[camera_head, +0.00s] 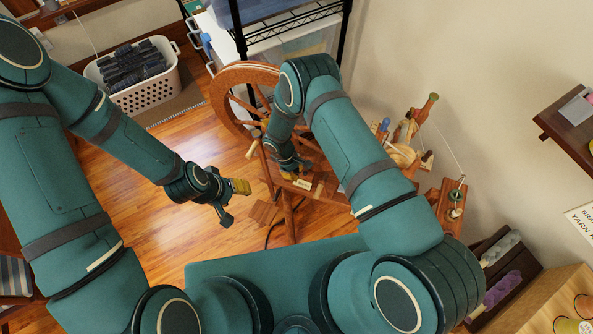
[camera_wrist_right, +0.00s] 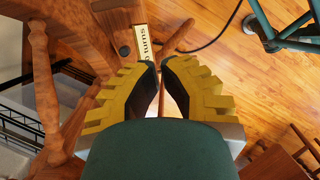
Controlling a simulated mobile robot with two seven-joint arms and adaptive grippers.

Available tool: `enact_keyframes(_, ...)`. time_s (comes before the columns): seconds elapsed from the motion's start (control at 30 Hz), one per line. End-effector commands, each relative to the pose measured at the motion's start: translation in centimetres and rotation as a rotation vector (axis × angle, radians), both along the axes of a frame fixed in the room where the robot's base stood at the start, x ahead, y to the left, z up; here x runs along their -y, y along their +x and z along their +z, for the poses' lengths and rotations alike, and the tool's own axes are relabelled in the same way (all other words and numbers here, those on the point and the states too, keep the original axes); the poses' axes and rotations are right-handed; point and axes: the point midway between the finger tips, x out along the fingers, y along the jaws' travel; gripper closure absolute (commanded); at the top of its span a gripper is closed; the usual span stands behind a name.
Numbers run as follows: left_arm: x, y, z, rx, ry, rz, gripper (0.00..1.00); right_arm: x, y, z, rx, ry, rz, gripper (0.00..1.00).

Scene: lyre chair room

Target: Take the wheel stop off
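A wooden spinning wheel (camera_head: 226,88) with a large orange-brown rim stands beyond my arms. My right gripper (camera_head: 290,174) is down at its frame, largely covered by my own arm. In the right wrist view its yellow, dark-padded fingers (camera_wrist_right: 160,63) have their tips close together. I cannot tell whether the fingers touch the rod. I cannot clearly identify the wheel stop. My left gripper (camera_head: 238,196) hangs over the floor, left of the wheel, apparently empty.
A white laundry basket (camera_head: 143,96) with dark contents stands at the back left. A black wire shelf (camera_head: 290,25) is behind the wheel. A wooden wall shelf (camera_head: 565,132) juts in at right. Open wooden floor (camera_head: 140,220) lies left of the wheel.

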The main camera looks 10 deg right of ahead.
Motion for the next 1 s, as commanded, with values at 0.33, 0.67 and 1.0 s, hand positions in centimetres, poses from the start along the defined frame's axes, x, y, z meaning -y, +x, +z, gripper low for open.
enact_keyframes(0.33, 0.0, -0.2, -0.7, -0.005, -0.001, -0.004, 0.49, 1.7, -1.3, -6.7, -0.003, 0.001, -0.002, 1.0)
enact_keyframes(0.67, 0.0, 0.1, 0.4, 0.002, 0.0, 0.002, 0.49, 4.7, -3.2, -6.1, 0.0, 0.0, -0.002, 1.0)
enact_keyframes(1.0, 0.0, 0.1, 0.4, 0.003, 0.0, 0.002, 0.49, 4.9, -3.3, -6.1, 0.001, 0.001, -0.002, 1.0)
